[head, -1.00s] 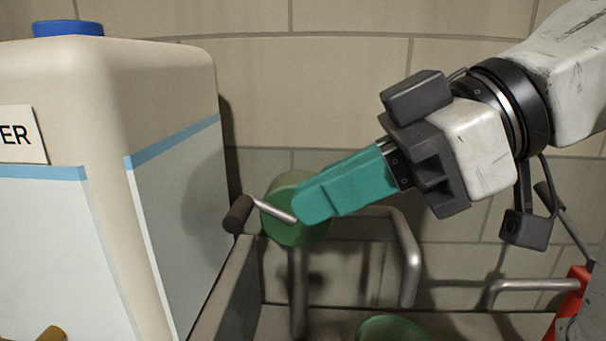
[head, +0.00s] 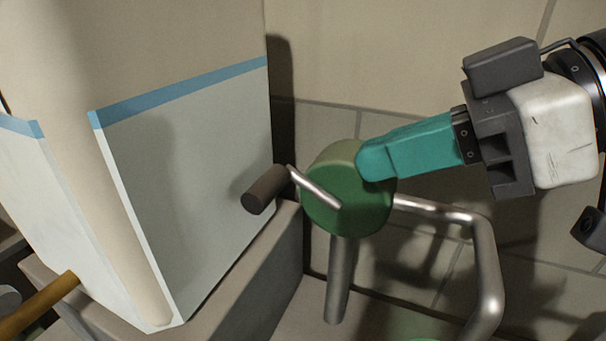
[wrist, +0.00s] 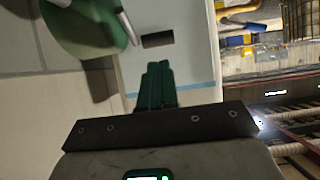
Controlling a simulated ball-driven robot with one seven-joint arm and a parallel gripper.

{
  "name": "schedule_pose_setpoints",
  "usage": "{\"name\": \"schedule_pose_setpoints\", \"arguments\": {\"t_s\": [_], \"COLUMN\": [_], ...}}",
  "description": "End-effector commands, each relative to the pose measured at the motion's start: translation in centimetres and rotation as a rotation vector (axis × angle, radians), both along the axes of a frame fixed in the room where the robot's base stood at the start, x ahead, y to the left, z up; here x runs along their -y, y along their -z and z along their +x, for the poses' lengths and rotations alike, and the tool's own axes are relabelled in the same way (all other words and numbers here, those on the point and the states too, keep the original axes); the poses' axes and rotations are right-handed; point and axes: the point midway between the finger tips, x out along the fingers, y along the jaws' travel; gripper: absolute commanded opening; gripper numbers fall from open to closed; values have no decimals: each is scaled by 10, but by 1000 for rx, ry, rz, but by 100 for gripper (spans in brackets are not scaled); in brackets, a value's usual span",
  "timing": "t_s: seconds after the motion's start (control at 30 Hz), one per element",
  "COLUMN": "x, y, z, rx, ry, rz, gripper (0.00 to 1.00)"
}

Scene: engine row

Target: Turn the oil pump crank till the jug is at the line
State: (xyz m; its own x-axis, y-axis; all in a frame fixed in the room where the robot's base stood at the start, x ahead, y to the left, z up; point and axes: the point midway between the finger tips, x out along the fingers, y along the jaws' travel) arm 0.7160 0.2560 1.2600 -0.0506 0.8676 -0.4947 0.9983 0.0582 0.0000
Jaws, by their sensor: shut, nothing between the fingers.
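The oil pump has a round green body (head: 350,205) on a grey post. Its crank is a thin metal arm (head: 315,187) pointing up-left to a dark brown grip (head: 264,190). The grip also shows in the wrist view (wrist: 157,40). A bent metal pipe (head: 485,260) runs right and down from the pump. My gripper (head: 366,162) has teal fingers, shut and empty. In the head view its tips overlap the body's upper right edge; contact is unclear. In the wrist view its tips (wrist: 155,72) lie apart from the grip. I cannot make out the jug or its line.
A large beige tank (head: 170,50) with pale panels and blue bands stands left, close to the crank grip. A grey ledge (head: 245,285) runs below it. A brown-yellow rod (head: 40,307) shows at lower left. A tiled wall (head: 420,60) is behind.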

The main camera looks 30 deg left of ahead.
Motion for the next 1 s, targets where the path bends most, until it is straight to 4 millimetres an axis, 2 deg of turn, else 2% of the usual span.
{"name": "schedule_pose_setpoints", "arguments": {"t_s": [0.2, 0.5, 1.0], "x": [-39, -73, -79], "y": [23, 42, 45], "z": [-3, -4, -4], "rx": [-3, -2, 0], "ry": [-3, -1, 1], "rz": [-1, -1, 0], "gripper": [0, 0, 0]}}
